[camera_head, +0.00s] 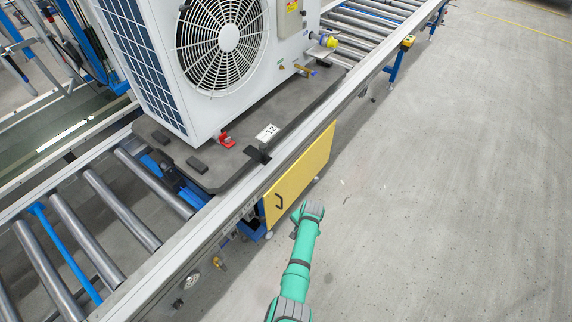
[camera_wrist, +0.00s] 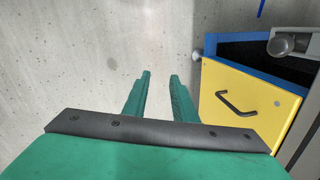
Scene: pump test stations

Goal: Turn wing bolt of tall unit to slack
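A tall white unit (camera_head: 160,60) with a round fan grille stands on a dark pallet (camera_head: 275,100) on the roller conveyor in the head view. A small red piece (camera_head: 226,139) sits at its near bottom corner; it may be the wing bolt, but it is too small to tell. Brass fittings (camera_head: 304,70) stick out low on its right side. My gripper (camera_wrist: 160,77) is open and empty in the wrist view, with its fingers apart over bare floor. In the head view only my green arm shows, beside the conveyor and well apart from the unit; the fingers are hidden.
A yellow panel (camera_head: 300,175) with a black handle hangs below the conveyor rail; it also shows right of my fingers in the wrist view (camera_wrist: 250,105). A card marked 12 (camera_head: 267,132) lies on the pallet. The grey floor (camera_head: 460,170) to the right is clear.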

